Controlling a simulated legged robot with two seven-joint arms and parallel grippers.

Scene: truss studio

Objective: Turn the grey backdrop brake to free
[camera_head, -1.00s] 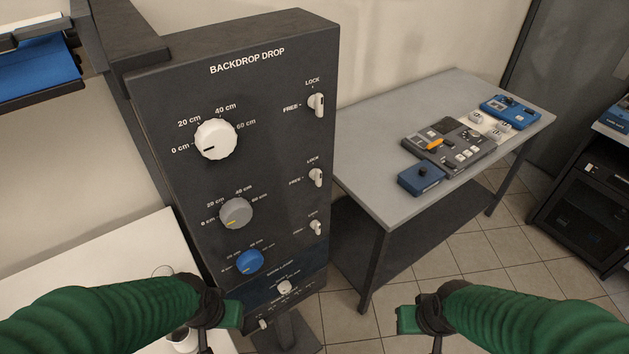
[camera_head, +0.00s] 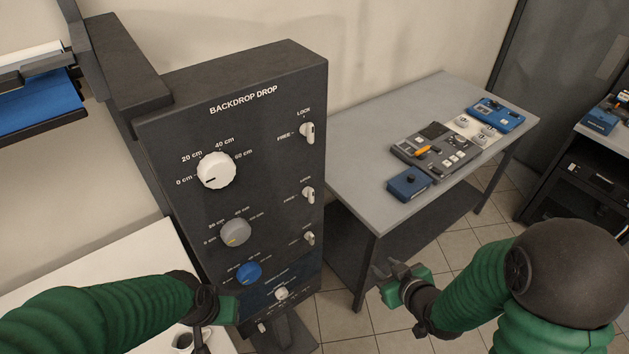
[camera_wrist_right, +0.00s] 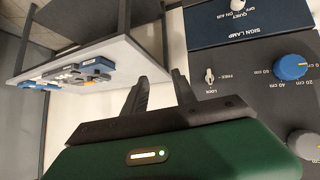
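The dark backdrop panel (camera_head: 160,150) carries white, grey and blue knobs in a column, each with a small white brake lever to its right. The grey knob (camera_head: 236,232) is in the middle row; its brake lever (camera_head: 308,194) stands roughly upright, toward LOCK, with FREE marked at left. My right gripper (camera_head: 390,270) is right of and below the lever, apart from it. In the wrist view its two dark fingers (camera_wrist_right: 160,92) are spread and empty. That view shows the blue knob's lever (camera_wrist_right: 209,76); the grey one's is hidden. My left gripper (camera_head: 230,308) is low before the panel, fingers unclear.
A grey table (camera_head: 370,150) with a control box (camera_head: 435,150) and smaller blue boxes stands right of the panel. A white table (camera_head: 130,262) is at left. A dark rack (camera_head: 575,165) is at far right. Open tiled floor shows beyond my right gripper.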

